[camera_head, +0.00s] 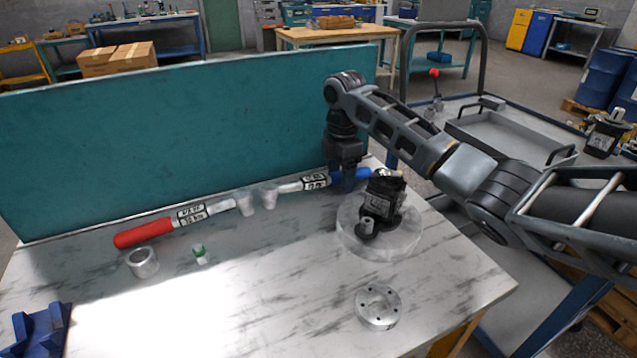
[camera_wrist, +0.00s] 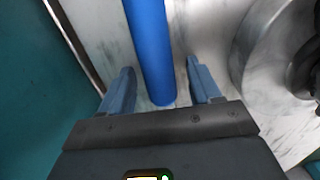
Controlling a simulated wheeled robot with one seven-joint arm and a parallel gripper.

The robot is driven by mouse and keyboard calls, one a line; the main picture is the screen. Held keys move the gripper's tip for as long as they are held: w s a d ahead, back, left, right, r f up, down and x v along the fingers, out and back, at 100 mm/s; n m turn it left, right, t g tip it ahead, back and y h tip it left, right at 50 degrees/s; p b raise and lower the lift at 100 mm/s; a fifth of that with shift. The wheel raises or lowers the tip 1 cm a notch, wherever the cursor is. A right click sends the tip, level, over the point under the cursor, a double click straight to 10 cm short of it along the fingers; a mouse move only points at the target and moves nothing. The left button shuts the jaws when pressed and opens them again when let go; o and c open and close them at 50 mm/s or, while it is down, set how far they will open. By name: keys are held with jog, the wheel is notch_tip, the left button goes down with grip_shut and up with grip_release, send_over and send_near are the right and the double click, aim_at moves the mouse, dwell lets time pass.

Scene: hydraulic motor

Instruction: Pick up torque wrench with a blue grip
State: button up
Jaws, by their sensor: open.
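The torque wrench with a blue grip lies at the back right of the marble-topped table, along the teal panel; its labelled shaft (camera_head: 312,183) points left and its blue grip (camera_head: 362,174) is partly hidden by my gripper (camera_head: 345,180). In the wrist view the blue grip (camera_wrist: 150,50) runs down between the two fingers of my gripper (camera_wrist: 162,88), with its end near the palm. The fingers are open, one on each side, with gaps to the grip. A torque wrench with a red grip (camera_head: 145,232) lies farther left.
The teal panel (camera_head: 180,140) rises close behind the wrench. A dark motor part (camera_head: 382,200) stands on a clear round base (camera_head: 405,238) just in front of my gripper. A metal flange (camera_head: 378,306), a ring (camera_head: 142,262) and a blue fixture (camera_head: 40,330) are on the table. The front middle is bare.

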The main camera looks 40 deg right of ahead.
jog(key=shift+c, duration=0.4)
grip_shut()
jog(key=shift+r, duration=0.1)
jog(key=shift+r, duration=0.45)
notch_tip(320, 180, up, 4)
jog(key=shift+s+d+f, duration=0.1)
jog(key=shift+d+f, duration=0.05)
jog(key=shift+f, duration=0.1)
jog(key=s+d+r+p, duration=0.3)
jog(key=s+d+r, duration=0.2)
jog(key=s, duration=0.5)
jog(key=shift+r, duration=0.75)
jog(key=shift+d, duration=0.1)
